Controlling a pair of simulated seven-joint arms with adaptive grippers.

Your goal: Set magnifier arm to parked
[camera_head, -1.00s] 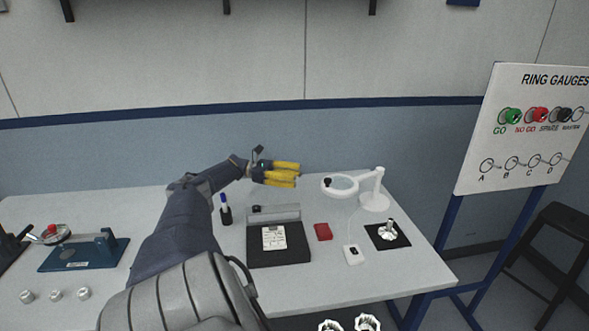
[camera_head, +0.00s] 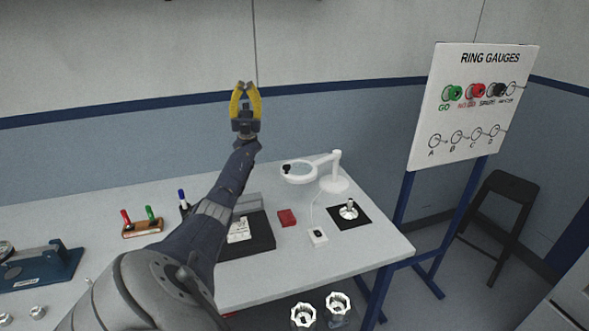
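The white magnifier arm (camera_head: 333,168) stands at the back right of the table. Its ring head (camera_head: 299,171) points left from the post, with a small black knob on the ring's left side. Its round white base rests on the table. My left gripper (camera_head: 245,88) is raised above and to the left of the magnifier, in front of the wall. Its yellow fingers point up, spread apart with nothing between them. It does not touch the magnifier. My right gripper is not in view.
A red block (camera_head: 287,218), a white switch box (camera_head: 317,236) on a cord and a metal part on a black mat (camera_head: 362,221) lie near the magnifier. My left arm partly covers a black plate (camera_head: 261,235). A ring gauge board (camera_head: 470,105) stands at the right.

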